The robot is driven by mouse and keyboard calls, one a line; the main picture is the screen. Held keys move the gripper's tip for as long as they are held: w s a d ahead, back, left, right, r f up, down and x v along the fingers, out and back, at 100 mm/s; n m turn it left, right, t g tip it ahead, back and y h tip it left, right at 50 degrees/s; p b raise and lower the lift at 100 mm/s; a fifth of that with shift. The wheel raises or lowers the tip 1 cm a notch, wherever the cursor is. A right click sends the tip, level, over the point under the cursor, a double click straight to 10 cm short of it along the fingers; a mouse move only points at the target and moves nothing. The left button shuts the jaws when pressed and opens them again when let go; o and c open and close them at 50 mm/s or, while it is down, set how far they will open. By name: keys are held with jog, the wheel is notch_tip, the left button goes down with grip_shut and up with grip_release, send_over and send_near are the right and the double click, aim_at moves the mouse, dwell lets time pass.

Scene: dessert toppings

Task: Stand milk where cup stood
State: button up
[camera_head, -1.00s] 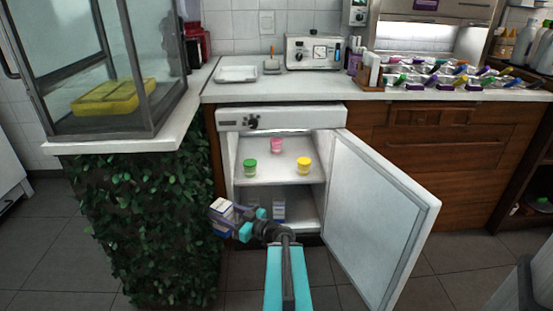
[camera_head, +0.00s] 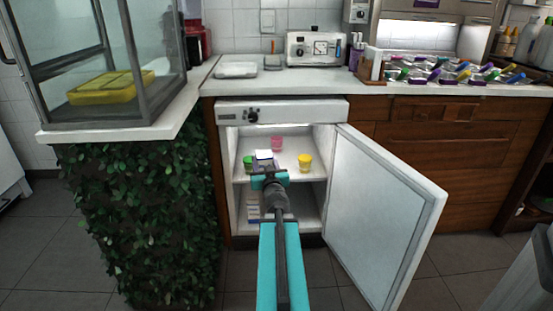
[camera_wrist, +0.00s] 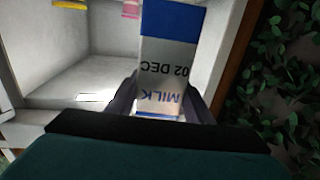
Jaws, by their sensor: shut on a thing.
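My gripper (camera_head: 268,176) is shut on a white and blue milk carton (camera_head: 264,154) in front of the open fridge's upper shelf (camera_head: 290,174). In the wrist view the carton (camera_wrist: 170,62) stands between my gripper's fingers (camera_wrist: 160,100), its "MILK" lettering upside down. A green cup (camera_head: 248,161) is just left of the carton in the head view, partly hidden. A pink cup (camera_head: 277,142) stands farther back, and a yellow cup (camera_head: 305,161) stands to the right. The yellow cup (camera_wrist: 70,4) and pink cup (camera_wrist: 131,9) are cut off at the wrist view's top edge.
The fridge door (camera_head: 378,215) stands open to the right. Another carton (camera_head: 253,208) is on the lower level, partly hidden by my arm. A leafy counter front (camera_head: 140,215) borders the fridge on the left. The upper shelf's front right is clear.

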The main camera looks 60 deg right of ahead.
jog(key=shift+s+d+f+m+g+h+b, duration=0.1)
jog(key=shift+s+d+m+g+h+b, duration=0.15)
jog(key=shift+d, duration=0.25)
jog(key=shift+s+d+f+m+g+h+b, duration=0.15)
jog(key=shift+d+g, duration=0.1)
jog(key=shift+d, duration=0.2)
jog(key=shift+s+d+f+m+g+h+b, duration=0.1)
jog(key=shift+s+d+m+g+h+b, duration=0.1)
jog(key=shift+d, duration=0.1)
jog(key=shift+s+d+f+m+g+h+b, duration=0.1)
jog(key=shift+d+m+g+b, duration=0.1)
jog(key=shift+d, duration=0.1)
jog(key=shift+d+f, duration=0.1)
jog(key=shift+d, duration=0.05)
jog(key=s+d+f+x, duration=0.1)
jog(key=s+d+x, duration=0.1)
jog(key=x, duration=1.3)
jog(key=shift+d+f+b, duration=0.25)
jog(key=shift+d+b, duration=0.05)
jog(key=shift+s+f, duration=0.15)
jog(key=shift+f+b, duration=1.6)
jog(key=shift+b, duration=0.05)
jog(key=shift+f, duration=0.1)
